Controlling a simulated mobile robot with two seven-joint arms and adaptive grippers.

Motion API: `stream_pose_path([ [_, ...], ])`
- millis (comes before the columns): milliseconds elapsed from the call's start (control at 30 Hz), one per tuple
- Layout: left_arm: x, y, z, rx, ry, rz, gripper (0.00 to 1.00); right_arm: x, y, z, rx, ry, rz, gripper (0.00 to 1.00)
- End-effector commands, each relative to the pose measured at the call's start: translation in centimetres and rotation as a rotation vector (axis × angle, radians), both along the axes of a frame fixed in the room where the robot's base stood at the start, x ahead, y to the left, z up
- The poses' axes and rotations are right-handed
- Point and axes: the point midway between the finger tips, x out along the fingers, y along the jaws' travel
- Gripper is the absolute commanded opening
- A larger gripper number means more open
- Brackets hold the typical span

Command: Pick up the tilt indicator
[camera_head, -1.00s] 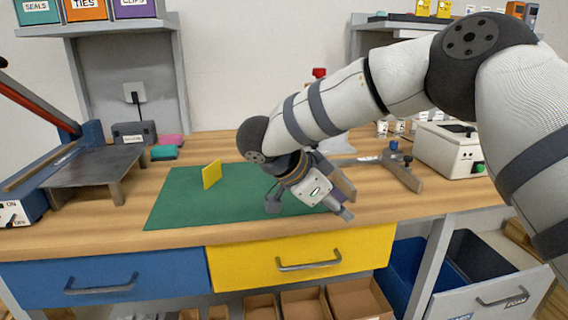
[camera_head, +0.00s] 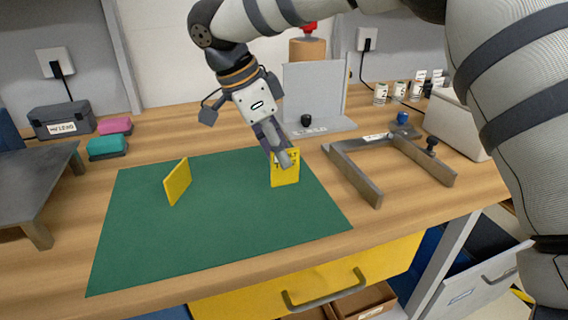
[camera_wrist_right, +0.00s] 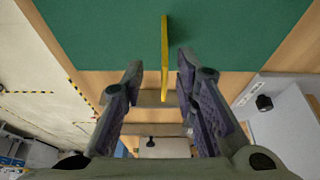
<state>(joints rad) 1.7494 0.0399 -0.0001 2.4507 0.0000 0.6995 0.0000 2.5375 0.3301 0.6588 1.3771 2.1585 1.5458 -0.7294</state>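Two thin yellow cards stand upright on the green mat (camera_head: 225,225). The right yellow card (camera_head: 285,178) bears dark print that I cannot fully read, so I cannot be sure it is the tilt indicator. The left yellow card (camera_head: 177,182) shows no readable print. My right gripper (camera_head: 280,153) points down at the right card and hides part of its upper half. In the right wrist view, a yellow card (camera_wrist_right: 164,45) appears edge-on between the spread fingers (camera_wrist_right: 160,72), with gaps beside it. The gripper looks open. My left gripper is not in view.
A grey metal U-shaped frame (camera_head: 368,185) lies right of the mat. A grey upright plate with a base (camera_head: 315,95) stands behind. Pink (camera_head: 115,125) and teal (camera_head: 107,147) blocks and a dark box (camera_head: 62,120) are at left. The mat's front is clear.

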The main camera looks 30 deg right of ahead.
Motion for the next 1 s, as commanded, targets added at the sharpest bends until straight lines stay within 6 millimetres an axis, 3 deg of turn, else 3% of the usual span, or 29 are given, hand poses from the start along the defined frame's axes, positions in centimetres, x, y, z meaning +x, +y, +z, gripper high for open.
stream_pose_path([
  [300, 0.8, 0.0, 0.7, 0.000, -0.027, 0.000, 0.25, -0.4, -2.8, -4.3, -0.001, -0.003, 0.000, 0.28],
  [567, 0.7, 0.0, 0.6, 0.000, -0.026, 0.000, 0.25, -0.4, -3.0, -4.9, -0.001, -0.002, 0.000, 0.28],
  [700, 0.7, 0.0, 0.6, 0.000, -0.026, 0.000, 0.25, -0.4, -3.0, -4.9, -0.001, -0.003, 0.000, 0.00],
  [1000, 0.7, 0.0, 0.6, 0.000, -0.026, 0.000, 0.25, -0.4, -2.9, -4.9, -0.001, -0.003, 0.000, 0.00],
])
